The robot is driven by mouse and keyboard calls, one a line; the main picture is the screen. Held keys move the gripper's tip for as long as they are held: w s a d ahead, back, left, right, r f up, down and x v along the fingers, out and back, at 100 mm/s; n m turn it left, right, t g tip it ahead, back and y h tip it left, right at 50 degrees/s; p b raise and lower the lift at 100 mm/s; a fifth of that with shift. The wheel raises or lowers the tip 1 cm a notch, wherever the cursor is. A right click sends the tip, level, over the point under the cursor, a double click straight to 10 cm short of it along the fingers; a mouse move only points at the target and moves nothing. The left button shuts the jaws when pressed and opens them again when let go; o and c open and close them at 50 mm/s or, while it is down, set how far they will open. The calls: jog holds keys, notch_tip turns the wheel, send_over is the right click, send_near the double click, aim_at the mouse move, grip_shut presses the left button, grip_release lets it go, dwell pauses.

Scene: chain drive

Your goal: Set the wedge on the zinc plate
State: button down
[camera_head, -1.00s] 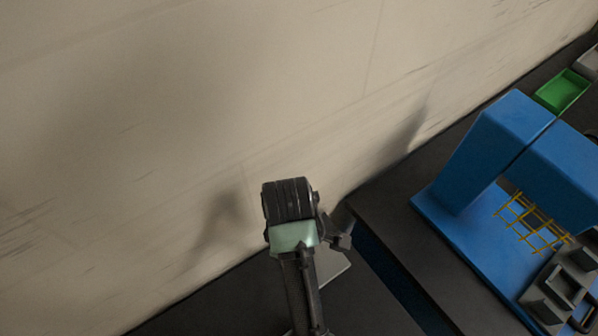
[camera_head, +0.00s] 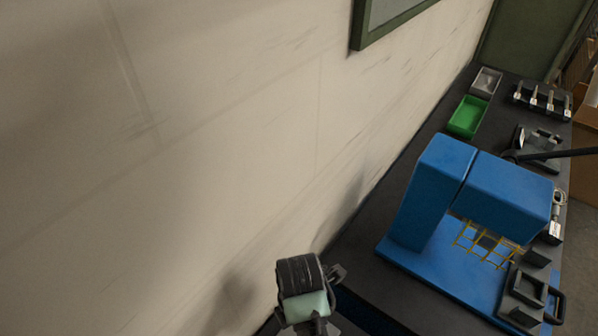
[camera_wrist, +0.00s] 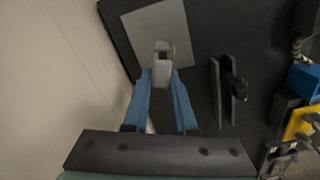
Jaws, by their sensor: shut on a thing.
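The zinc plate (camera_wrist: 142,36) is a flat light-grey sheet on the dark bench top, at the top of the wrist view. My gripper (camera_wrist: 162,78) has two blue fingers closed on a small pale-grey piece, the wedge (camera_wrist: 162,68). The wedge overlaps the plate's lower part in that view; I cannot tell whether it touches the plate. In the head view only my arm's upper links show at the bottom, and the wedge and plate are not visible.
A dark slotted block (camera_wrist: 216,95) stands right of the plate. In the head view a blue machine (camera_head: 435,190) with a yellow grid guard (camera_head: 485,243) stands on the bench. A green tray (camera_head: 468,117) and a grey tray (camera_head: 486,82) lie beyond it. The wall is close on the left.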

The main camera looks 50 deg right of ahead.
jog(key=shift+f+p, duration=0.3)
jog(key=shift+f, duration=1.8)
jog(key=shift+f, duration=0.15)
jog(key=c, duration=0.7)
grip_release()
notch_tip(320, 180, up, 11)
jog(key=shift+f, duration=0.1)
jog(key=shift+r+p, duration=0.7)
jog(key=shift+r, duration=0.1)
